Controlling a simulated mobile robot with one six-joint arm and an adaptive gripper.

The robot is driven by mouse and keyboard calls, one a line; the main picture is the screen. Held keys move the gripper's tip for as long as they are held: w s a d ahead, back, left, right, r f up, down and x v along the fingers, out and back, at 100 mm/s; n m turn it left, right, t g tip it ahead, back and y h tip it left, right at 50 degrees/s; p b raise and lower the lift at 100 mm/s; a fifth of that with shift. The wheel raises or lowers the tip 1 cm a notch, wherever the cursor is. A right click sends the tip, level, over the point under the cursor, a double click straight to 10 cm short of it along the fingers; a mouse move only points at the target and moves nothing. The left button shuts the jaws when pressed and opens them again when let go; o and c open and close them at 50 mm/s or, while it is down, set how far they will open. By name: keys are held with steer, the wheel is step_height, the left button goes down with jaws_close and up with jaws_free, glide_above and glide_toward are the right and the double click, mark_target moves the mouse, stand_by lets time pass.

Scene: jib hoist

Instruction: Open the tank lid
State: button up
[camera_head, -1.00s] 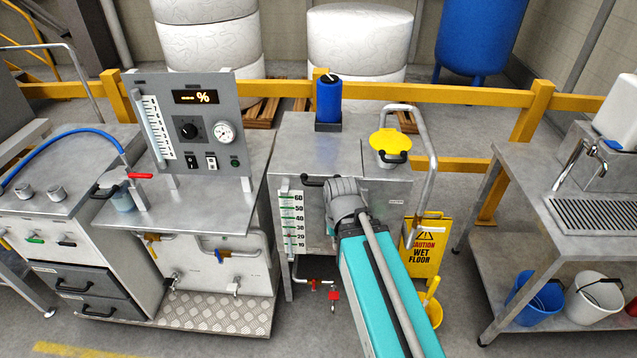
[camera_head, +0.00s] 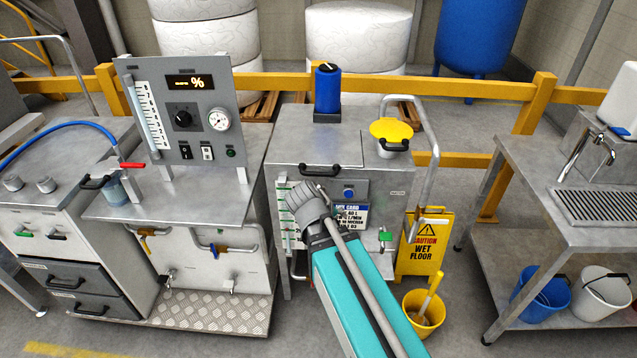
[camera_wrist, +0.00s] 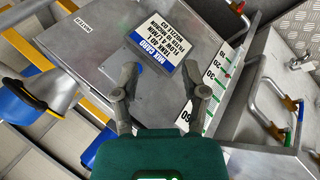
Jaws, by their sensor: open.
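The tank (camera_head: 380,178) is a grey metal box in the middle of the head view. Its flat lid (camera_head: 305,148) lies closed on the left part of the top, with a black bar handle (camera_head: 320,170) at its front edge. My gripper (camera_wrist: 161,93) is open and empty in the wrist view, its two fingers spread before the tank's front face. The mix card (camera_wrist: 166,38) is just beyond the fingertips. I cannot make out the handle in the wrist view.
A blue cylinder (camera_head: 327,90) stands at the tank top's back. A yellow cap (camera_head: 391,131) and a bent rail (camera_head: 431,165) are at its right. A gauge panel (camera_head: 185,110) stands left. A wet-floor sign (camera_head: 421,245) and yellow bucket (camera_head: 424,315) are on the floor right.

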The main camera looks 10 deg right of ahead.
steer(key=w+a+r+n+t+h+b, duration=0.1)
steer(key=w+a+n+t+h+b, duration=0.2)
steer(key=w+a+n+t+b, duration=0.15)
steer(key=n+t+b, duration=0.2)
steer(key=n+t, duration=0.1)
steer(key=t, duration=0.1)
glide_toward(318, 175)
steer(key=s+a, duration=0.2)
steer(key=shift+s+h, duration=0.15)
steer(key=shift+h, duration=0.15)
steer(key=shift+f, duration=0.1)
steer(key=shift+b+x, duration=1.35)
steer(key=shift+x, duration=5.55)
steer(key=shift+a, duration=0.1)
jaws_close()
